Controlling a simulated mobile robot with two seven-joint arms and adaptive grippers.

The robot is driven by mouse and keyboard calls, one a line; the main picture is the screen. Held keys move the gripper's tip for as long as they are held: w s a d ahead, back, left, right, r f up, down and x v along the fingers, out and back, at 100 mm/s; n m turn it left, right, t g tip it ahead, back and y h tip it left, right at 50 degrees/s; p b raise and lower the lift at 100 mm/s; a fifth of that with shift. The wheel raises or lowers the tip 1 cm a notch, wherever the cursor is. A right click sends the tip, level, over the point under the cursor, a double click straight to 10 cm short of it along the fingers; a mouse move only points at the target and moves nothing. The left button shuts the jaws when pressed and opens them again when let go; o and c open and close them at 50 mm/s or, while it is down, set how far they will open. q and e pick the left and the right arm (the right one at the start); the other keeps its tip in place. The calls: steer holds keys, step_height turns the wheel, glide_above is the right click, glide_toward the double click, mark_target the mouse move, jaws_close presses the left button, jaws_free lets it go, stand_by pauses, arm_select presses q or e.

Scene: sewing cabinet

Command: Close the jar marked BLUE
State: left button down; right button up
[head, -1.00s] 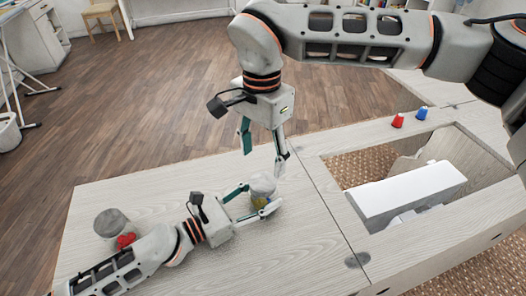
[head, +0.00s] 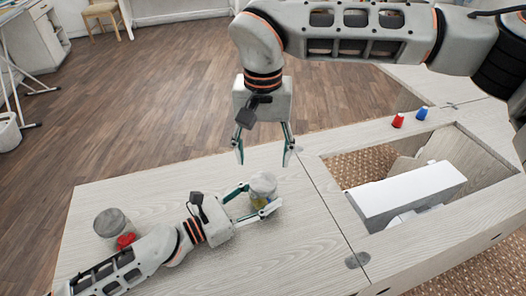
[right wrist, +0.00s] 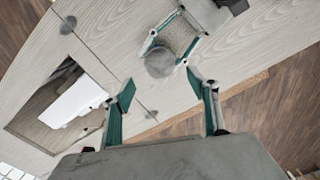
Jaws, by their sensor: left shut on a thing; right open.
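A small clear jar (head: 263,184) with a yellowish content stands on the pale wooden top. My left gripper (head: 259,198) is shut around its body from the left. The right wrist view shows the jar's round grey top (right wrist: 159,63); I cannot tell whether this is a seated lid. No marking is readable on it. My right gripper (head: 263,160) is open and empty, pointing down above and just behind the jar. In the right wrist view its two fingers (right wrist: 162,84) are spread apart, with the jar beyond them.
A second, grey-topped jar (head: 110,222) stands at the left with red pieces (head: 125,241) beside it. Red (head: 398,121) and blue (head: 421,114) small items stand at the right. A white sewing machine (head: 405,193) lies in the cabinet opening. The wood left of the seam is mostly clear.

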mark_target(263, 182)
steer(key=shift+f, duration=3.85)
